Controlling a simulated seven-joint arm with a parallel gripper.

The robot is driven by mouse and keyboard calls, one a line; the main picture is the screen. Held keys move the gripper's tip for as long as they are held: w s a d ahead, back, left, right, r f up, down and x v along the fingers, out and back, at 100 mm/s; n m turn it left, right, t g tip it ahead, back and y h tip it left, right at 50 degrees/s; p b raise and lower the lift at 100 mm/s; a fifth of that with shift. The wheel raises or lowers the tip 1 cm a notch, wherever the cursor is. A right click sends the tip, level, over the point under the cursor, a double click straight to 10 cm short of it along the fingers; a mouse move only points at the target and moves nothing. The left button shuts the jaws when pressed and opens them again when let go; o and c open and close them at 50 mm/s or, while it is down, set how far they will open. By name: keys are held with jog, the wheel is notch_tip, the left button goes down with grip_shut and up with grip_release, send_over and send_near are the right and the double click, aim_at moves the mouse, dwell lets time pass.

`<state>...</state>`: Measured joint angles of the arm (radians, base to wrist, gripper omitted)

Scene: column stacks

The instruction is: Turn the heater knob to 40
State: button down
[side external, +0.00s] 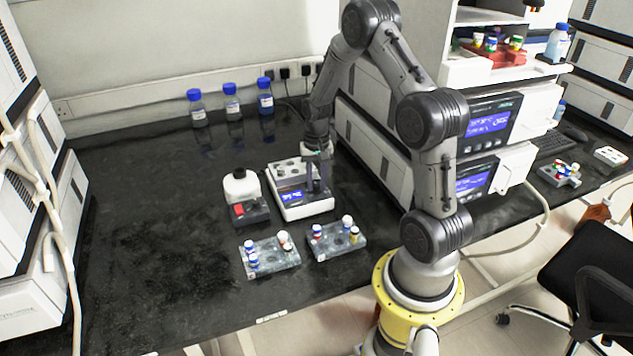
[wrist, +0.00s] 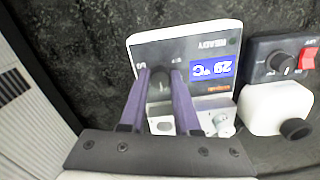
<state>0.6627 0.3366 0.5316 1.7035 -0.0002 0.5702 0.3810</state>
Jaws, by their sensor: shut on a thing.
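The heater (side external: 305,208) is a white box with a blue display (side external: 292,196), standing mid-bench in the side view. In the wrist view the heater (wrist: 140,42) shows upside down, with "READY" above its lit display (wrist: 210,70). The display shows a number in °C; its turned digits are hard to read for sure. The dark heater knob (wrist: 159,84) sits between the two purple fingers of my gripper (wrist: 161,80), which is shut on it. In the side view my gripper (side external: 318,184) reaches down onto the heater's front and hides the knob.
Two vial racks (side external: 270,258) (side external: 337,242) stand in front. Blue-capped bottles (side external: 232,102) line the wall. The bench at left is clear.

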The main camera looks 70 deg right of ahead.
aim_at(316, 184)
jog(key=shift+r, duration=0.1)
jog(key=c, duration=0.6)
grip_release()
notch_tip(316, 184, up, 14)
jog(key=shift+f, duration=0.15)
dwell(0.4)
jog(key=s+a+r+n+t+h, duration=0.1)
jog(key=a+r+n+t, duration=0.35)
jog(key=a+r, duration=1.05)
jog(key=s+a+f+n, duration=0.1)
jog(key=s+a+n, duration=0.1)
jog(key=s+a, duration=0.1)
jog(key=s+a+f+n, duration=0.1)
jog(key=s+a+n, duration=0.2)
jog(key=s, duration=0.3)
jog(key=s+a+f+n+t+y, duration=0.1)
jog(key=s+a+f+n, duration=0.1)
jog(key=s, duration=0.3)
jog(key=shift+s+a+n, duration=0.15)
jog(key=shift+a+n, duration=0.1)
jog(key=shift+a, duration=0.6)
